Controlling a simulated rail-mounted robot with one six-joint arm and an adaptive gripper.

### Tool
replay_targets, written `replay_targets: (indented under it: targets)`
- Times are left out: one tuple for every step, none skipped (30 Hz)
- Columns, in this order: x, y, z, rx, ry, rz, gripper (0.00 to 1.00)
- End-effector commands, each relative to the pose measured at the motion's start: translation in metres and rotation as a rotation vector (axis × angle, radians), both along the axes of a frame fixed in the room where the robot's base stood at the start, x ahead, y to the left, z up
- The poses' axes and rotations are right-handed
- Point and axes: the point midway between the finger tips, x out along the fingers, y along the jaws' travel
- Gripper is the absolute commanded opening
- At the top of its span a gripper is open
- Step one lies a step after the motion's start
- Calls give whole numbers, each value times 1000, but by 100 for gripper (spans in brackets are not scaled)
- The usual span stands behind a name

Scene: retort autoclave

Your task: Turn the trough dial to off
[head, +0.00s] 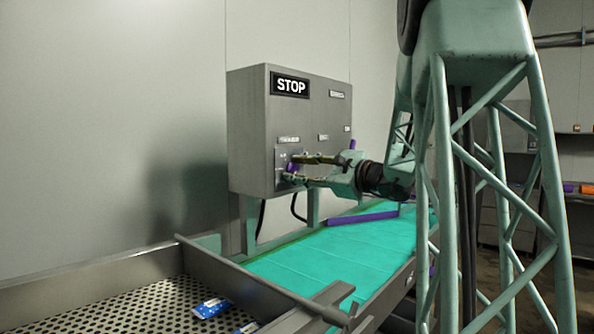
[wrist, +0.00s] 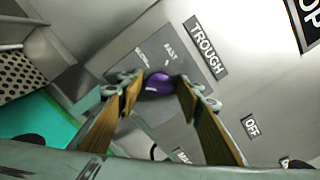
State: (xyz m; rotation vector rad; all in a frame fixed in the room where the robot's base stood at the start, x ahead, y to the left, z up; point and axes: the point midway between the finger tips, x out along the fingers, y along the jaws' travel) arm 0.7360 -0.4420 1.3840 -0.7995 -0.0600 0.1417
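The trough dial is a purple knob (wrist: 158,84) on a grey plate below the TROUGH label (wrist: 206,48). In the wrist view a FAST mark (wrist: 170,52) is printed beside it; another mark on the plate is too blurred to read. The knob also shows small in the head view (head: 293,167), on the front of the grey control box (head: 249,125). My gripper (wrist: 160,86) has its fingers apart, one on each side of the knob and very close to it. I cannot tell whether they touch it. The knob's pointer direction is unclear.
A STOP sign (head: 291,86) and other small labels are on the box. An OFF label (wrist: 251,127) sits to the right on the panel. A teal conveyor (head: 340,250) with a purple bar (head: 362,218) runs below; a perforated trough (head: 165,302) holds blue packets (head: 211,308).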

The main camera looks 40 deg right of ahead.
Motion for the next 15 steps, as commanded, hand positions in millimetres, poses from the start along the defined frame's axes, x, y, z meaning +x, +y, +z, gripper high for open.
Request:
replay_targets:
  targets:
    - [0, 0, 0, 0, 0, 0, 38]
    - [0, 0, 0, 0, 0, 0, 38]
    - [0, 0, 0, 0, 0, 0, 38]
    - [0, 0, 0, 0, 0, 0, 38]
    - [0, 0, 0, 0, 0, 0, 38]
    - [0, 0, 0, 0, 0, 0, 38]
    - [0, 0, 0, 0, 0, 0, 38]
    - [0, 0, 0, 0, 0, 0, 38]
    - [0, 0, 0, 1, 0, 0, 38]
    - [0, 0, 0, 0, 0, 0, 38]
    - [0, 0, 0, 1, 0, 0, 38]
    - [-1, 0, 0, 1, 0, 0, 38]
    - [-1, 0, 0, 1, 0, 0, 38]
    - [-2, 0, 0, 1, 0, 0, 38]
    - [-3, -1, 0, 1, 0, 0, 38]
